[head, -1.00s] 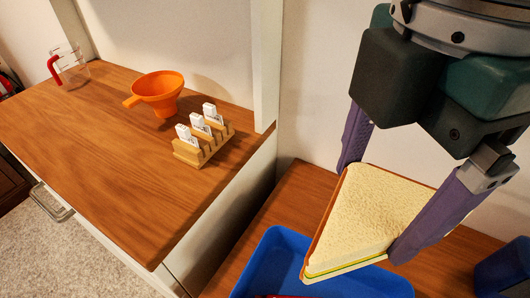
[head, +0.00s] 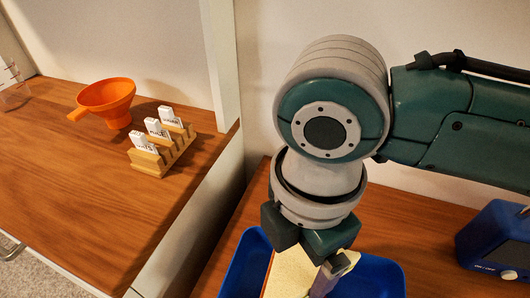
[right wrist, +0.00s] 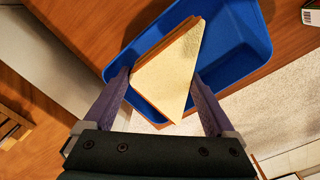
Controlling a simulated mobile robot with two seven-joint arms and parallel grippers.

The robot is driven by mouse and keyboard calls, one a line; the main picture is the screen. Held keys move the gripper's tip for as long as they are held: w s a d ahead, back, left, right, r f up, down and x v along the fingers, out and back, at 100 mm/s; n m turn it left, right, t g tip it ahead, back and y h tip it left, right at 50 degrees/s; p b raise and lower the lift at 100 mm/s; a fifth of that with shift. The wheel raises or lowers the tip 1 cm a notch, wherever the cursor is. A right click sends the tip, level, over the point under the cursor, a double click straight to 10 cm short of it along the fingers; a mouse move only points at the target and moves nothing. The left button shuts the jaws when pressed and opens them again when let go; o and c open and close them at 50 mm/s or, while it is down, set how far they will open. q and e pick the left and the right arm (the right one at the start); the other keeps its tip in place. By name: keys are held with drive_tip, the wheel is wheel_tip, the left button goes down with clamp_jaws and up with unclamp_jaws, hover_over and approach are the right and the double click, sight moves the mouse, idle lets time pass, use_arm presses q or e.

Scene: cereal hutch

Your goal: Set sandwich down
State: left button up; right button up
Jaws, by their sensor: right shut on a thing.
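The sandwich (right wrist: 167,75) is a triangular half with pale bread and brown crust. My right gripper (right wrist: 160,88) is shut on it, one purple finger on each side. In the right wrist view the sandwich is over the blue tray (right wrist: 236,35); I cannot tell whether it touches the tray floor. In the head view only a strip of the sandwich (head: 287,275) shows, with my right gripper and arm hiding the rest. The blue tray (head: 384,277) stands on the wooden counter beneath. My left gripper is not in view.
On the left counter stand an orange funnel (head: 107,100) and a wooden rack (head: 163,154) holding white cards. A clear measuring cup (head: 12,92) is at the far left. A blue device (head: 497,240) stands to the tray's right.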

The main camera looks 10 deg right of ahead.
sight(295, 271)
drive_tip(key=shift+f+b, duration=0.4)
drive_tip(key=shift+f, duration=1.35)
drive_tip(key=shift+f, duration=0.1)
drive_tip(key=shift+f+b, duration=0.3)
drive_tip(key=shift+f, duration=0.2)
drive_tip(key=o, duration=0.4)
drive_tip(key=shift+c, duration=0.2)
